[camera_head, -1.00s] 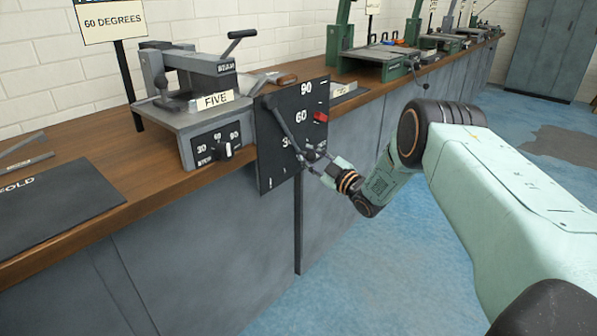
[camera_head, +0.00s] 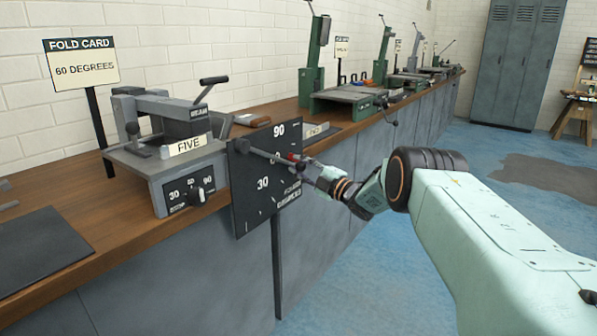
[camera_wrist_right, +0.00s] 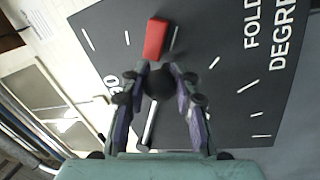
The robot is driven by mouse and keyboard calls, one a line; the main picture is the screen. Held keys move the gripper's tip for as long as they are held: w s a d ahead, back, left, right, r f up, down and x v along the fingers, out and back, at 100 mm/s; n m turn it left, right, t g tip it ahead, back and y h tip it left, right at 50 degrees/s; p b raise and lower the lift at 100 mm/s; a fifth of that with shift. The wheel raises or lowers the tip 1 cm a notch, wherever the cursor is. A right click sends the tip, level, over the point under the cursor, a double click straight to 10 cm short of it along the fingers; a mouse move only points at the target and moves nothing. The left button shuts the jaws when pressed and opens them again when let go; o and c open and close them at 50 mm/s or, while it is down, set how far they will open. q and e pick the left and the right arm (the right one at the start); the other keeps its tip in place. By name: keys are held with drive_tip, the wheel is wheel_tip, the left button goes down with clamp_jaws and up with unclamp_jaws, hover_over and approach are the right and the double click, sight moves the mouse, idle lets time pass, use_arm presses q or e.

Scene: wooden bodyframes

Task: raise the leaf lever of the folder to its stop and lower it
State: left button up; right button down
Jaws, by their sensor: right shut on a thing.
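The folder (camera_head: 165,150) stands on the bench at left, with a sign reading FIVE. Its black dial plate (camera_head: 250,205) is marked 30 and 90; the mark between is mostly covered. The grey leaf lever (camera_head: 262,153) slopes slightly down to the right across the plate. My right gripper (camera_head: 312,172) is shut on the lever's black knob (camera_wrist_right: 160,84). In the right wrist view, the red stop (camera_wrist_right: 155,38) lies just beyond the knob; I cannot tell whether they touch. The stop also shows in the head view (camera_head: 293,157). My left gripper is not in view.
A sign (camera_head: 82,62) reads FOLD CARD 60 DEGREES. A small pointer knob (camera_head: 197,196) is on the folder's front. Green machines (camera_head: 350,95) stand farther along the bench. The blue floor (camera_head: 400,250) is open right of the bench.

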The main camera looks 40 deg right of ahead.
drive_tip(key=shift+d+r, duration=0.1)
drive_tip(key=shift+d, duration=0.1)
drive_tip(key=c, duration=1.1)
unclamp_jaws()
drive_tip(key=shift+s, duration=0.15)
drive_tip(key=shift+o, duration=0.4)
drive_tip(key=shift+a, duration=0.15)
drive_tip(key=shift+s+d, duration=0.25)
drive_tip(key=shift+s, duration=0.2)
drive_tip(key=v, duration=1)
drive_tip(key=shift+s, duration=0.35)
